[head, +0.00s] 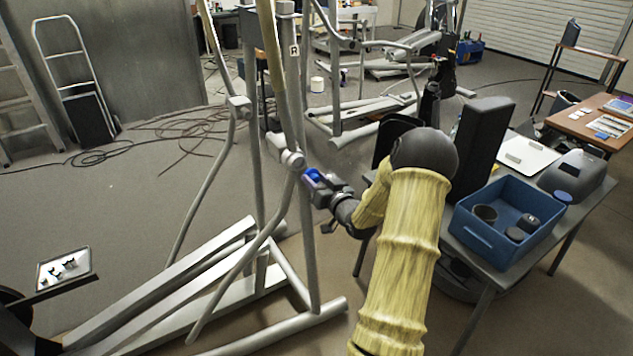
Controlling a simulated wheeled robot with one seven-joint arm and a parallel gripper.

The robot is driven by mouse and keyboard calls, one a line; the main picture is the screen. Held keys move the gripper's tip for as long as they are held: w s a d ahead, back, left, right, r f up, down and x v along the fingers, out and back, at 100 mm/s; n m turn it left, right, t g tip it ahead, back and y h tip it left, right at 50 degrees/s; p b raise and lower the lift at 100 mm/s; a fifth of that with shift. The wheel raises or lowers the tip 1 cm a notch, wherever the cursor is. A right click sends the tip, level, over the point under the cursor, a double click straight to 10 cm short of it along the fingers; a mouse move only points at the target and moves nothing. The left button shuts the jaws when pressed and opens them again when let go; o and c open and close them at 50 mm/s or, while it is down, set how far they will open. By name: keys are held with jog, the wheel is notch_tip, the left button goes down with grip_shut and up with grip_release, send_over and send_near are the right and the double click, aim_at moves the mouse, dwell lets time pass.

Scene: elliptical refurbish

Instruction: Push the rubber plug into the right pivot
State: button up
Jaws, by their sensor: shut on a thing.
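The elliptical frame (311,235) stands left of my arm, with an "R" label (294,50) high on its upright. The right pivot (292,158) is a pale round joint on that upright. My gripper (312,178) is just right of and slightly below the pivot, pointing at it. It is shut on a small piece, which I take to be the rubber plug; a bit of blue (314,174) shows at the fingertips. The plug's shape is too small to make out. I cannot tell whether it touches the pivot.
A grey table (485,268) to the right bears a blue bin (473,233) with dark round items and a dark upright box (484,138). A small white tray (64,268) with dark parts is at lower left. Cables (185,127) lie on the floor behind.

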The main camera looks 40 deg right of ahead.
aim_at(308, 173)
jog(key=shift+w, duration=0.1)
jog(key=shift+w+d, duration=0.15)
jog(key=shift+w, duration=2.2)
jog(key=shift+o, duration=0.6)
jog(key=c, duration=0.5)
jog(key=shift+w, duration=0.55)
